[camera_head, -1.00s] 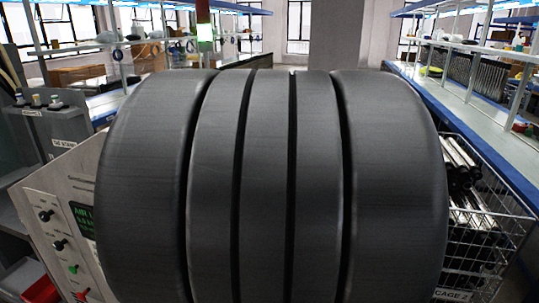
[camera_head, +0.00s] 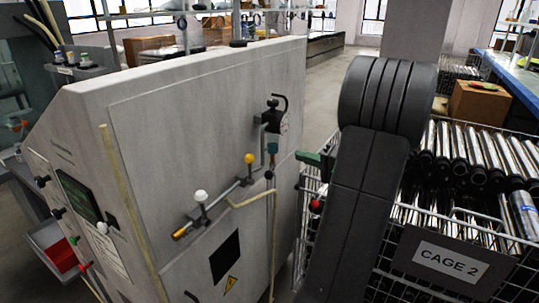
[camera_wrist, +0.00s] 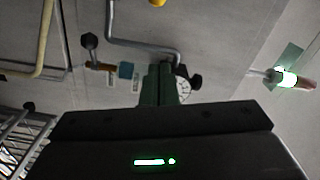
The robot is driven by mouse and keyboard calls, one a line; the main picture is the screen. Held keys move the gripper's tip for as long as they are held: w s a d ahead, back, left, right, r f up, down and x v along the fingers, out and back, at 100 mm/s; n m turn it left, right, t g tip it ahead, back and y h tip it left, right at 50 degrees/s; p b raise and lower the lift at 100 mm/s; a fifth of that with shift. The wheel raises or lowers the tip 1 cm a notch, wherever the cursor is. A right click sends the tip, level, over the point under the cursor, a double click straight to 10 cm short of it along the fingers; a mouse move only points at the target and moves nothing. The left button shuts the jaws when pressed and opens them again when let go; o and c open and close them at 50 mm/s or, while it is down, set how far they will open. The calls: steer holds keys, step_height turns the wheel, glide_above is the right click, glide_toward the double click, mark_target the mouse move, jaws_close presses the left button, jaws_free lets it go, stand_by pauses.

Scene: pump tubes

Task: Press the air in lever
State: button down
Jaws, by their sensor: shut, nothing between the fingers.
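The grey machine panel (camera_head: 160,100) carries pipes and valves. Near its right edge is a black lever-like fitting (camera_head: 275,105) beside a round gauge (camera_head: 284,122). Below it sit a teal valve part (camera_head: 272,148) and a small black knob (camera_head: 268,175). I cannot read which one is the air in lever. My gripper (camera_head: 308,158) has dark green fingers, shut and empty, pointing left at the panel, apparently short of the valves. In the wrist view the shut fingers (camera_wrist: 158,85) partly hide the gauge (camera_wrist: 182,88); a black-knobbed lever (camera_wrist: 89,41) and blue valve part (camera_wrist: 125,70) lie left of them.
The wire cage labelled CAGE 2 (camera_head: 450,258) holds several metal tubes at the right, behind my arm. Yellow (camera_head: 249,159) and white (camera_head: 201,196) knobs stick out from the panel. Floor shows behind the machine.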

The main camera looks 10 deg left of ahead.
mark_target(250, 169)
steer(key=shift+r, duration=0.1)
steer(key=a+f+p, duration=0.1)
steer(key=a+p, duration=0.2)
steer(key=a, duration=0.8)
steer(key=shift+w+a+p, duration=0.25)
steer(key=shift+a+p, duration=0.1)
steer(key=shift+p, duration=0.05)
steer(key=shift+s+f+b, duration=0.1)
steer(key=shift+f+b, duration=0.1)
steer(key=shift+b, duration=0.45)
